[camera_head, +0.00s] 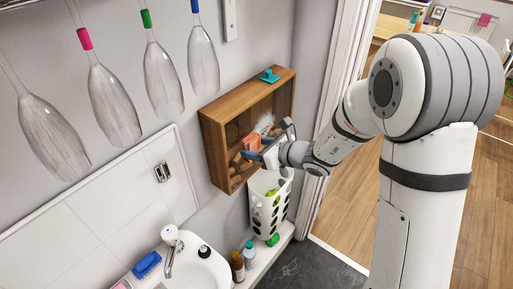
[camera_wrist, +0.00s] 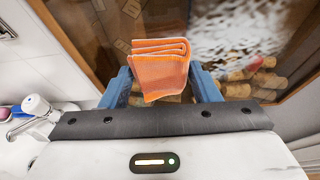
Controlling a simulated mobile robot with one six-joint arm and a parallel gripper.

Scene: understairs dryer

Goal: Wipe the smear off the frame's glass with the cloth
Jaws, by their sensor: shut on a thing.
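The wooden frame (camera_head: 213,150) hangs on the wall as a shallow box with a glass front and corks behind it. A whitish smear (camera_head: 265,123) lies on the glass; in the wrist view the smear (camera_wrist: 245,30) shows at the upper right, beyond the cloth. My gripper (camera_wrist: 161,82) is shut on the folded orange cloth (camera_wrist: 160,62), with its blue fingers on either side. In the head view the cloth (camera_head: 252,142) is in front of the glass, to the lower left of the smear. I cannot tell whether the cloth touches the glass.
A teal object (camera_head: 269,76) sits on top of the frame. A white perforated basket (camera_head: 265,210) stands just below my gripper, with bottles (camera_head: 238,266) nearby.

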